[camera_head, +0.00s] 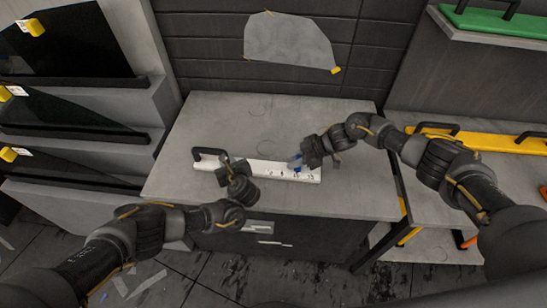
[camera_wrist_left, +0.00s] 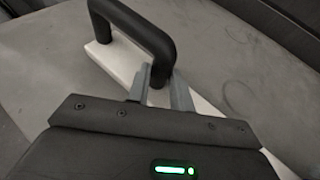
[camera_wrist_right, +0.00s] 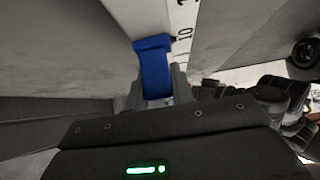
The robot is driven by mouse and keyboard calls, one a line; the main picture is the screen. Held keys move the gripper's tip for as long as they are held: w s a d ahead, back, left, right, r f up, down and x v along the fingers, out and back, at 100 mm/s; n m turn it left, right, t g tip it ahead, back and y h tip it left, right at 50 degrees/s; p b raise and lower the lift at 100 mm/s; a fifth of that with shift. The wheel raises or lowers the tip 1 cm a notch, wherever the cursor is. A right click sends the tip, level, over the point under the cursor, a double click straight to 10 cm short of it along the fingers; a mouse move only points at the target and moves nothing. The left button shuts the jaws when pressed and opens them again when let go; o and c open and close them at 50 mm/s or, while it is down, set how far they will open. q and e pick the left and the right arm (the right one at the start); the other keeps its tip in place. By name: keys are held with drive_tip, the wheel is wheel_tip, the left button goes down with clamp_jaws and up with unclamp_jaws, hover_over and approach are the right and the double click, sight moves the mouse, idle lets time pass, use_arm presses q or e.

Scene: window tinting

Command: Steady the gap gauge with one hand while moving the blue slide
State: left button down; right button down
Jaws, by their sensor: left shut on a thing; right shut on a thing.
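The gap gauge (camera_head: 262,170) is a long white bar with black numbers, lying on the grey cabinet top. A black loop handle (camera_head: 208,153) stands at its left end. My left gripper (camera_head: 225,169) is shut on that handle; the left wrist view shows its fingers (camera_wrist_left: 160,85) around the handle's near leg (camera_wrist_left: 160,68). The blue slide (camera_head: 295,161) sits on the gauge's right part. My right gripper (camera_head: 304,160) is shut on the slide, which shows as a blue band (camera_wrist_right: 154,66) between its fingers, near the number 10, in the right wrist view.
The grey cabinet top (camera_head: 215,115) is otherwise clear. Dark glass panes (camera_head: 70,45) stand in racks at the left. A yellow bar tool (camera_head: 490,140) with black handles lies on the right bench, and a green one (camera_head: 500,20) on the shelf above.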

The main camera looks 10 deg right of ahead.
use_arm(q)
drive_tip(key=shift+w+a, duration=0.1)
drive_tip(key=shift+a, duration=0.15)
use_arm(e)
drive_tip(key=d, duration=0.2)
drive_tip(key=s+d, duration=0.1)
drive_tip(key=d, duration=0.1)
drive_tip(key=shift+d, duration=0.4)
drive_tip(key=c, duration=1.2)
unclamp_jaws()
drive_tip(key=shift+a, duration=0.15)
use_arm(q)
drive_tip(key=shift+d, duration=0.1)
use_arm(e)
drive_tip(key=shift+r, duration=0.1)
drive_tip(key=v, duration=1.2)
